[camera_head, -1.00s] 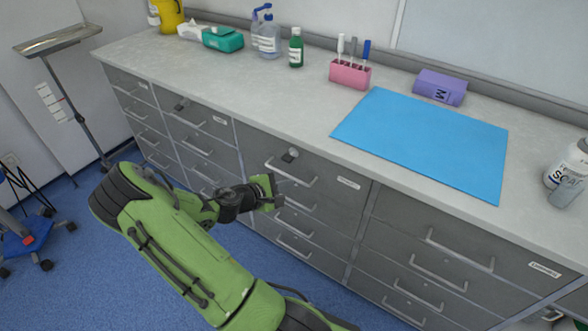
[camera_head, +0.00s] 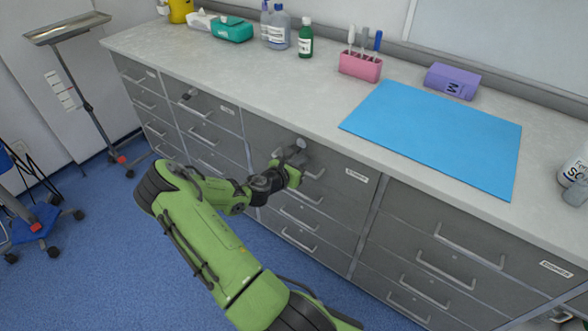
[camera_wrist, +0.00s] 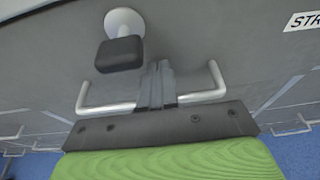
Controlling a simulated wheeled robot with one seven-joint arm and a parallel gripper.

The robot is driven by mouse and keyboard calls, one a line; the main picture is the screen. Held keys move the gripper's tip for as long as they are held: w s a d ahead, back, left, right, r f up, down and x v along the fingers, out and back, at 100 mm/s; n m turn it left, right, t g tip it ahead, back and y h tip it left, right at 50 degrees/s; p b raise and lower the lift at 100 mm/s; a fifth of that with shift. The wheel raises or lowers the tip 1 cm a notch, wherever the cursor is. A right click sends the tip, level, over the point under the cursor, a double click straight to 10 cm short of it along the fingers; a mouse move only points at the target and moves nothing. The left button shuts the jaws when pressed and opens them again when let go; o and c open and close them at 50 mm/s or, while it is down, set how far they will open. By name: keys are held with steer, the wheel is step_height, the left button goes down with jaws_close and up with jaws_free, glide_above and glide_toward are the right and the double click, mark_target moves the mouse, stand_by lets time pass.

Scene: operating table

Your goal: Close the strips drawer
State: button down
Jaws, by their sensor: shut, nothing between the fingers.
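The strips drawer (camera_head: 338,180) is the grey top drawer in the middle of the counter front, with a white label at its upper right. In the head view its front looks about flush with its neighbours. The wrist view shows the drawer front (camera_wrist: 235,50) and a label cut off after "STR". My gripper (camera_head: 303,166) is at the drawer's handle. In the wrist view its shut, empty fingers (camera_wrist: 157,84) cross the metal handle (camera_wrist: 205,96) and point at the drawer face. Whether they touch it I cannot tell. A round lock with a dark key piece (camera_wrist: 120,52) sits just above.
A blue mat (camera_head: 435,135), a pink holder (camera_head: 360,67) and a purple box (camera_head: 452,81) stand on the counter (camera_head: 225,70). Other drawers with bar handles surround this one. A tray stand (camera_head: 68,28) is at the left. The blue floor (camera_head: 95,250) is open.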

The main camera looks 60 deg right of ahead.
steer(key=shift+d, duration=0.1)
steer(key=shift+s+d+r+p, duration=0.1)
steer(key=shift+d+r+p, duration=0.05)
steer(key=shift+d+p, duration=0.3)
steer(key=shift+s+d+r+p, duration=0.1)
steer(key=shift+d+p, duration=0.2)
steer(key=shift+d, duration=0.15)
steer(key=shift+w+r, duration=0.1)
